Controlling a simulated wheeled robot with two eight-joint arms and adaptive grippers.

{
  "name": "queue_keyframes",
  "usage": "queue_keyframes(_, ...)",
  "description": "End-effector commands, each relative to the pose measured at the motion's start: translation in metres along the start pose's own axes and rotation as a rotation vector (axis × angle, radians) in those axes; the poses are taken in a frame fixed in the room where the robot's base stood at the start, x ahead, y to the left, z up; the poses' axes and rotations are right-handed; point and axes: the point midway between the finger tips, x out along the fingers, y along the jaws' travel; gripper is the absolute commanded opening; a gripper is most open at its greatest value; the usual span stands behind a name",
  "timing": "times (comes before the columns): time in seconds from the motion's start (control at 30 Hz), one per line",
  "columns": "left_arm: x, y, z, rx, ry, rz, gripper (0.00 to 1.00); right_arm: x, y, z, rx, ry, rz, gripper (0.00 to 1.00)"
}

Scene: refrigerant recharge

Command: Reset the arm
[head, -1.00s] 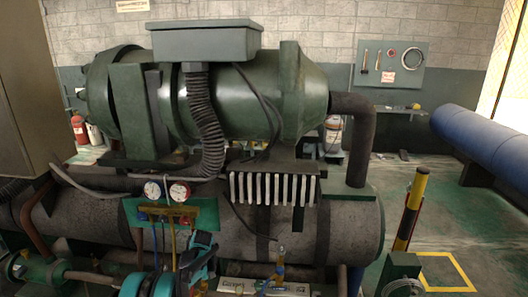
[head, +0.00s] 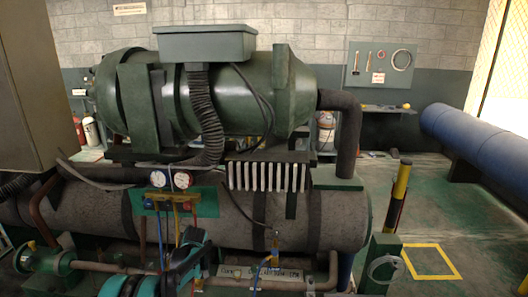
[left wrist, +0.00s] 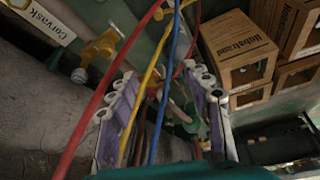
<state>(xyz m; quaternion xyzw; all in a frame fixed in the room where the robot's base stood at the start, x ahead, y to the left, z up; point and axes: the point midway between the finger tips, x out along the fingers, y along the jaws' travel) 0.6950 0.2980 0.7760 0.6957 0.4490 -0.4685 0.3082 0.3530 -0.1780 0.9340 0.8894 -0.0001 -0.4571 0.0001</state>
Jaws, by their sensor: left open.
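My left gripper (left wrist: 165,105) is open in the left wrist view, its two pale, purple-lined fingers spread. Red (left wrist: 105,105), yellow (left wrist: 150,80) and blue (left wrist: 167,85) hoses run across the space around and between the fingers; I cannot tell whether any touch. In the head view my left arm, dark with teal parts, is at the bottom, in front of the pipework, and its fingertips are not clear. The gauge manifold (head: 168,197), with two round dials, hangs in front of the large grey cylinder (head: 240,215). My right gripper is not in view.
A green compressor (head: 225,100) sits above the cylinder. A yellow-and-black post (head: 398,195) and a green pedestal (head: 381,262) stand right. Open floor lies beyond, with a yellow square outline (head: 432,262).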

Motion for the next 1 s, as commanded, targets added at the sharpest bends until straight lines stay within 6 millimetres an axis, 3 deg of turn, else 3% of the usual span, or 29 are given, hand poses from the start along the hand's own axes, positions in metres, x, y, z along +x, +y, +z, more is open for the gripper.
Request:
queue_keyframes(0.37,-0.097,-0.034,0.009,0.208,-0.009,0.109,0.49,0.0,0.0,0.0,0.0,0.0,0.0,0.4)
queue_keyframes(0.5,-0.15,-0.066,0.023,0.346,-0.003,0.184,0.49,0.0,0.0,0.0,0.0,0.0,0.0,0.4)
queue_keyframes(0.7,-0.208,-0.121,0.056,0.546,0.026,0.294,0.49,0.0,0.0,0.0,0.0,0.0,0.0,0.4)
queue_keyframes(0.83,-0.233,-0.16,0.083,0.672,0.058,0.363,0.49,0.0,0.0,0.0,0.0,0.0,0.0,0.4)
queue_keyframes(1.0,-0.247,-0.21,0.121,0.826,0.113,0.449,0.49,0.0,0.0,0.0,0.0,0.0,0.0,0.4)
